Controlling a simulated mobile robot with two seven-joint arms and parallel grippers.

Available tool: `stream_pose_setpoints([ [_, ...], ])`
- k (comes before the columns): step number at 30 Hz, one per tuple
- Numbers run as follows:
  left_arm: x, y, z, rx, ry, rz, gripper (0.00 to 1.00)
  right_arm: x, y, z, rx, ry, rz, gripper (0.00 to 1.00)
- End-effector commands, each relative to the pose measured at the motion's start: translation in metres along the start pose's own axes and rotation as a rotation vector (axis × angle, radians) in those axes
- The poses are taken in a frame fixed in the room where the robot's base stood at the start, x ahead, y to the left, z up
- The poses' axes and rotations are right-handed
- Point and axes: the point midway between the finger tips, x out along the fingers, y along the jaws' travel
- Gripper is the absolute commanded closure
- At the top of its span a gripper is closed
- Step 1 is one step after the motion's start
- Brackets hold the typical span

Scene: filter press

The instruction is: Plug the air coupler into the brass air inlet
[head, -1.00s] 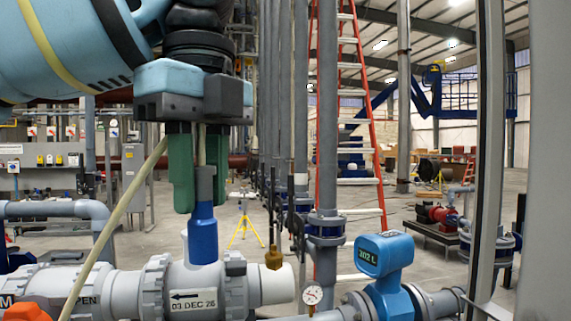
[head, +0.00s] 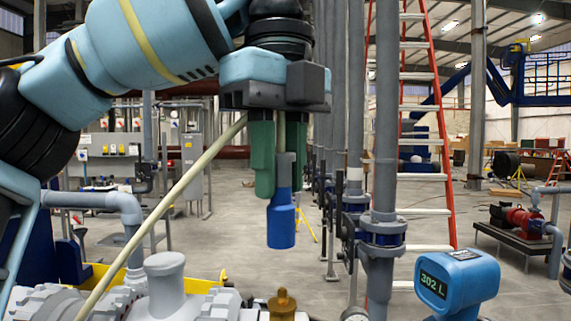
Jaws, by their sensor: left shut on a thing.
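My left gripper (head: 275,185) hangs from the top middle with its green fingers pointing down, shut on the air coupler (head: 282,222). The coupler is a blue cylinder with a grey upper part, held upright. A pale hose (head: 175,200) runs from the gripper area down to the lower left. The brass air inlet (head: 283,304) pokes up at the bottom edge of the head view; its lower part is cut off. The coupler's lower end is above the inlet in the picture, with a clear gap between them. Their difference in depth is hard to tell. My right gripper is not in view.
A grey valve body (head: 166,285) and pipe fittings fill the lower left. A blue meter (head: 458,283) reading "302 L" stands at lower right. Vertical grey pipes (head: 386,120) rise just right of the gripper. An orange ladder (head: 426,130) stands farther back.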

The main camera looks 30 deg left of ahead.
Motion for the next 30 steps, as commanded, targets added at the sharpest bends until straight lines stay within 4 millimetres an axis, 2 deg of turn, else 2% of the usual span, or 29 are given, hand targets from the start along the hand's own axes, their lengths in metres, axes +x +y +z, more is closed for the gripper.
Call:
stream_pose_setpoints([
  [8,0.006,0.0,0.0,0.002,0.0,0.004,0.94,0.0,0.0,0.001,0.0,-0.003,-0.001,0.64],
  [22,0.044,-0.001,0.0,0.003,0.0,0.006,0.94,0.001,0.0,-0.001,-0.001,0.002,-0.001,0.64],
  [30,0.057,0.0,0.0,0.001,0.001,0.002,0.94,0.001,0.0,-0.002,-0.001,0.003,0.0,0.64],
])
